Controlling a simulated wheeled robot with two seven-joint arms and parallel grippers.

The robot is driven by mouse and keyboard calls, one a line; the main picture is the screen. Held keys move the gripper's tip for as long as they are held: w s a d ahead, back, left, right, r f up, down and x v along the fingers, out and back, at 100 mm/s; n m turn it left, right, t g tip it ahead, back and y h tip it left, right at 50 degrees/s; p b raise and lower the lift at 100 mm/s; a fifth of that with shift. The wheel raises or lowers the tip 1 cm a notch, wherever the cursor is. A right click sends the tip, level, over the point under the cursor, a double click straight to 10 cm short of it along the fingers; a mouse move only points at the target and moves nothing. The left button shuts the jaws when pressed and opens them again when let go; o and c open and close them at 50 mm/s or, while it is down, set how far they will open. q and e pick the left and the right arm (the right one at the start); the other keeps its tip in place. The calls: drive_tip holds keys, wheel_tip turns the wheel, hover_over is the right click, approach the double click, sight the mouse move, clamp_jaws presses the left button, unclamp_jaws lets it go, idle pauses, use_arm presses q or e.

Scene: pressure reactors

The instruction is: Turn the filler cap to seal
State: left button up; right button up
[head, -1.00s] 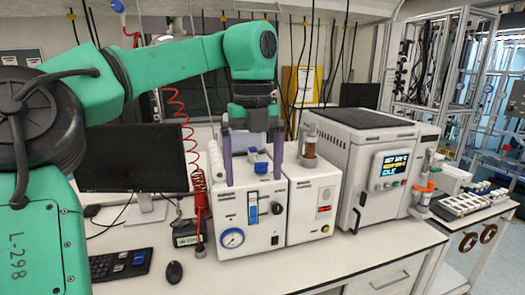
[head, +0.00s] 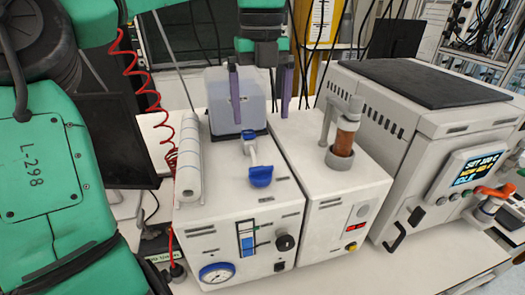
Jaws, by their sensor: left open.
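A blue cap-like part (head: 260,176) sits on top of the left white unit (head: 240,209), at the front end of a pale fitting. A smaller blue-topped fitting (head: 249,137) stands just behind it. I cannot tell for certain which is the filler cap. My left gripper (head: 262,119) hangs fingers down, its two purple fingers wide apart with nothing held. In the picture it is above and behind the blue parts, apart from the front one. A translucent container (head: 222,101) shows behind its left finger. My right gripper is not in view.
A white roll (head: 189,172) lies on the unit's left edge. An amber cylinder (head: 343,143) with a grey bracket stands on the unit to the right. A large grey machine with a display (head: 477,170) is further right. A red coiled hose (head: 143,85) hangs left.

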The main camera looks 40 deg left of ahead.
sight(261, 167)
use_arm(q)
drive_tip(key=f, duration=0.2)
drive_tip(key=s+f+p, duration=0.1)
drive_tip(key=f, duration=0.1)
drive_tip(key=d+f, duration=0.1)
drive_tip(key=f, duration=0.1)
drive_tip(key=shift+s+d+f, duration=0.1)
drive_tip(key=shift+s, duration=0.25)
drive_tip(key=f, duration=0.2)
drive_tip(key=w+f+p, duration=0.1)
drive_tip(key=a+f, duration=0.1)
drive_tip(key=f, duration=0.1)
drive_tip(key=shift+w+a+f+p, duration=0.1)
drive_tip(key=shift+w+f+p, duration=0.1)
drive_tip(key=shift+f+p, duration=0.15)
drive_tip(key=shift+f, duration=0.3)
drive_tip(key=shift+s+d, duration=0.15)
drive_tip(key=shift+d, duration=0.05)
drive_tip(key=shift+s+d, duration=0.15)
drive_tip(key=shift+s, duration=0.05)
drive_tip(key=shift+c, duration=0.3)
drive_tip(key=shift+w, duration=0.1)
drive_tip(key=c, duration=1.3)
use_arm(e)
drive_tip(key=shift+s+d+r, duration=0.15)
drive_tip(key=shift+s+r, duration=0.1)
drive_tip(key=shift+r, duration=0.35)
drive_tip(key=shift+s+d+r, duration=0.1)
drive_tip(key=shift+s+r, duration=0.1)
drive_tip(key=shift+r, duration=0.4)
